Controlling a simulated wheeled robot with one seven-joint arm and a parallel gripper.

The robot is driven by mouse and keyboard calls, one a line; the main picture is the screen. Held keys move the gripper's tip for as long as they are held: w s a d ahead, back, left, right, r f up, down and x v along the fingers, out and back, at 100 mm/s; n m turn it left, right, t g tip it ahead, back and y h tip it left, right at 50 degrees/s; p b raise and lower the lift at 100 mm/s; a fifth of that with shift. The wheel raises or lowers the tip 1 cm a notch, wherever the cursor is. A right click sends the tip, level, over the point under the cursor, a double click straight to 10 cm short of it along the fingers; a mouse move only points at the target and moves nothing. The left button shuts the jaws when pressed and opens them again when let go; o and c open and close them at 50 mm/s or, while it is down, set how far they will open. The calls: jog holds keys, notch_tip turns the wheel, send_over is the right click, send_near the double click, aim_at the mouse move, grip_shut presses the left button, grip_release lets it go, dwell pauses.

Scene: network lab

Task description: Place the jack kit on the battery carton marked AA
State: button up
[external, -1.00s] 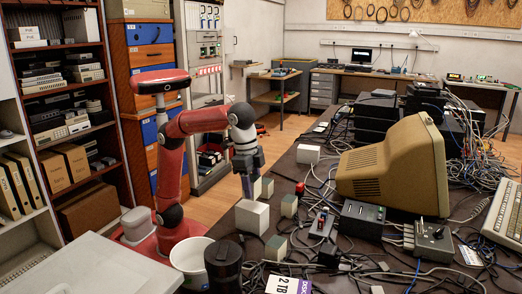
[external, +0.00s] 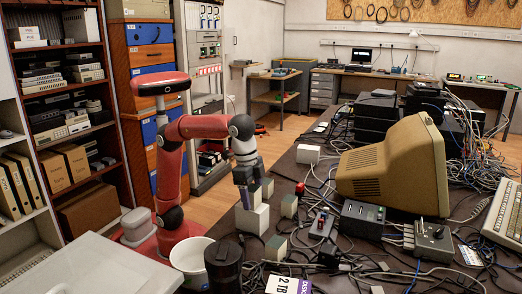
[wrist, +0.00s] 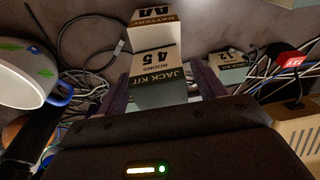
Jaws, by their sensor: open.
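My gripper (external: 246,196) is low over the near left edge of the table, by a white block (external: 251,217) and small pale boxes. In the wrist view, a box labelled JACK KIT, ROOMS 45 (wrist: 158,62), upside down in the picture, sits between my two open fingers (wrist: 163,88). The carton marked BATTERY AA (wrist: 153,16) shows directly beyond it, partly cut off by the top edge. I cannot tell from these views whether the jack kit rests on the carton.
A second pale box with a dark label (wrist: 228,62) is right of my fingers in the wrist view. A beige monitor (external: 390,170), control boxes and loose cables crowd the table.

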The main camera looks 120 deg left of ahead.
jog(key=shift+r, duration=0.1)
notch_tip(320, 180, up, 12)
jog(key=s+p, duration=0.1)
jog(key=p, duration=0.1)
jog(key=shift+s, duration=0.4)
jog(key=s+a+f+t, duration=0.2)
jog(key=s+a+f, duration=0.2)
jog(key=s+f, duration=0.6)
jog(key=s+a+f+t, duration=0.1)
jog(key=s+a+f, duration=0.3)
jog(key=s+f, duration=0.5)
notch_tip(320, 180, down, 8)
jog(key=shift+s+r+t, duration=0.1)
jog(key=shift+s+t, duration=0.3)
